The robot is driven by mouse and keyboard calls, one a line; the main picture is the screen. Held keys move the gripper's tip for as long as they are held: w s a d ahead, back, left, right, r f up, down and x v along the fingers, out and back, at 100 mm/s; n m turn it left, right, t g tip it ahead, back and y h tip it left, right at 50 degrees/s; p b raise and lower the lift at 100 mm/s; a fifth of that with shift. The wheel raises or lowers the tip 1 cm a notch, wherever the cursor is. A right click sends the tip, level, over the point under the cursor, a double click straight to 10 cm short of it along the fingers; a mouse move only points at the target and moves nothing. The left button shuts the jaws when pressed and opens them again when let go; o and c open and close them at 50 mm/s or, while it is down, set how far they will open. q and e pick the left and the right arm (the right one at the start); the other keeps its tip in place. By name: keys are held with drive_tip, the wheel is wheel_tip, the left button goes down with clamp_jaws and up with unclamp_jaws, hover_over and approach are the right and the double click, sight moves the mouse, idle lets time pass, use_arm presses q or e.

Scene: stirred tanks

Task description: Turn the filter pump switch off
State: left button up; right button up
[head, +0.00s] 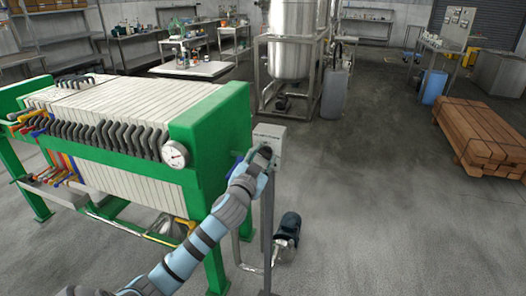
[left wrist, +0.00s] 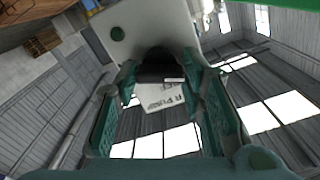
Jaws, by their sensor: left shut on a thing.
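The filter pump switch box (head: 270,136) is a small light grey box on a post beside the green filter press. My left gripper (head: 264,155) is up against the front of this box and hides the switch in the head view. In the left wrist view the grey box face (left wrist: 143,25) fills the top, with a round green spot on it. A dark switch knob (left wrist: 160,67) sits between the teal fingers of my left gripper (left wrist: 160,75), which are shut on it. A white label with partly readable lettering (left wrist: 166,97) is by the knob. My right gripper is not in view.
The green filter press (head: 205,130) with a round gauge stands close on the left of my arm. A dark pump motor (head: 288,228) is on the floor by the post. Stacked timber (head: 475,135) lies at the right. The floor between is clear.

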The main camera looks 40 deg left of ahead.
use_arm(q)
drive_tip(key=m+p, duration=0.2)
drive_tip(key=m, duration=0.1)
drive_tip(key=shift+r+m+p, duration=0.1)
drive_tip(key=shift+m+p, duration=0.2)
drive_tip(key=shift+p, duration=0.1)
drive_tip(key=m+p, duration=0.2)
drive_tip(key=m, duration=0.1)
drive_tip(key=shift+m, duration=0.4)
drive_tip(key=m+p, duration=0.2)
drive_tip(key=m, duration=0.1)
drive_tip(key=shift+m+p, duration=0.5)
drive_tip(key=shift+m, duration=0.9)
drive_tip(key=o, duration=1.1)
drive_tip(key=shift+o, duration=0.2)
